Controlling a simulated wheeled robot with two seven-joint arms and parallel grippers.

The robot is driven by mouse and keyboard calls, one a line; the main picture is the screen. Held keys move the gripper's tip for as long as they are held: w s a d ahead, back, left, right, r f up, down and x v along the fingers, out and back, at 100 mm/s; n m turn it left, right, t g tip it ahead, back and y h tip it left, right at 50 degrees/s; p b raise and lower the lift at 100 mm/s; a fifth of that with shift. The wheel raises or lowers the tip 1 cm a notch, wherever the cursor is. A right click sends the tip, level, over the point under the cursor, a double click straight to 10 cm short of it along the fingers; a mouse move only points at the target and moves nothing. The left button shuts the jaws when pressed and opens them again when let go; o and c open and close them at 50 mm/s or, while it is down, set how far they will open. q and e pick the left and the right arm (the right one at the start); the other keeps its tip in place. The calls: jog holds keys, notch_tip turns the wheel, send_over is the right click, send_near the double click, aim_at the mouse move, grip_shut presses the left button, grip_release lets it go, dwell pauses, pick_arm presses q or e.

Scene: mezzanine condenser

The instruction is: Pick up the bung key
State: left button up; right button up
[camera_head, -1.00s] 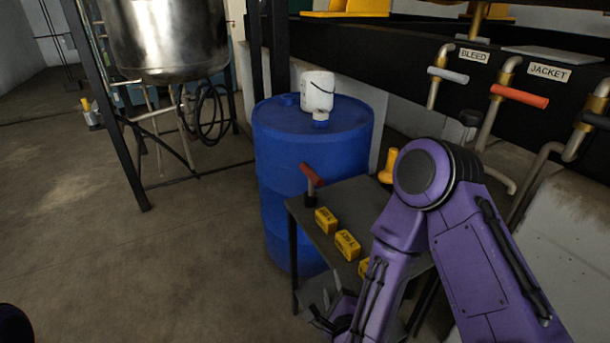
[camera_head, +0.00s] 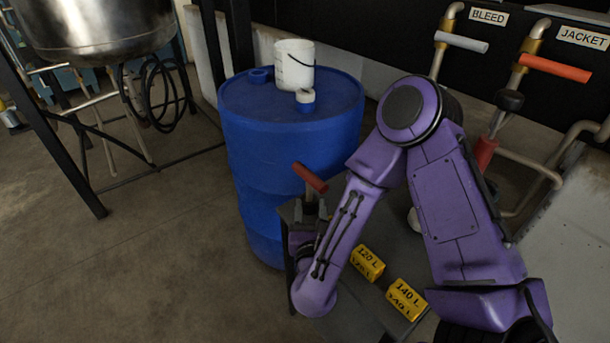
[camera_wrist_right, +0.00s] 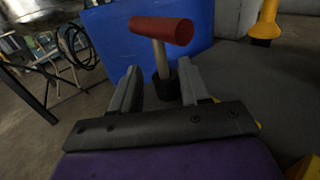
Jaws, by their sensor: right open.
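The bung key (camera_head: 311,178) has a red cross handle on a pale shaft. It stands upright at the left end of the small dark table (camera_head: 349,296). In the right wrist view the red handle of the bung key (camera_wrist_right: 162,30) is above and past my fingertips, and its shaft runs down to a dark base. My right gripper (camera_head: 303,213) is low beside the shaft, partly hidden by my forearm. In the wrist view my right gripper (camera_wrist_right: 160,88) is open, with the shaft showing between its fingers. No contact is visible. My left gripper is out of view.
A blue drum (camera_head: 265,150) stands behind the table, with a white container (camera_head: 294,65) on top. Yellow blocks marked 120 L (camera_head: 367,263) and 140 L (camera_head: 407,298) sit on the table. Valve pipes (camera_head: 535,45) are at right.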

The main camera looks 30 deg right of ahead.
aim_at(310, 190)
jog(key=p+x, duration=0.1)
jog(key=x, duration=0.6)
jog(key=shift+w+d, duration=0.2)
grip_shut()
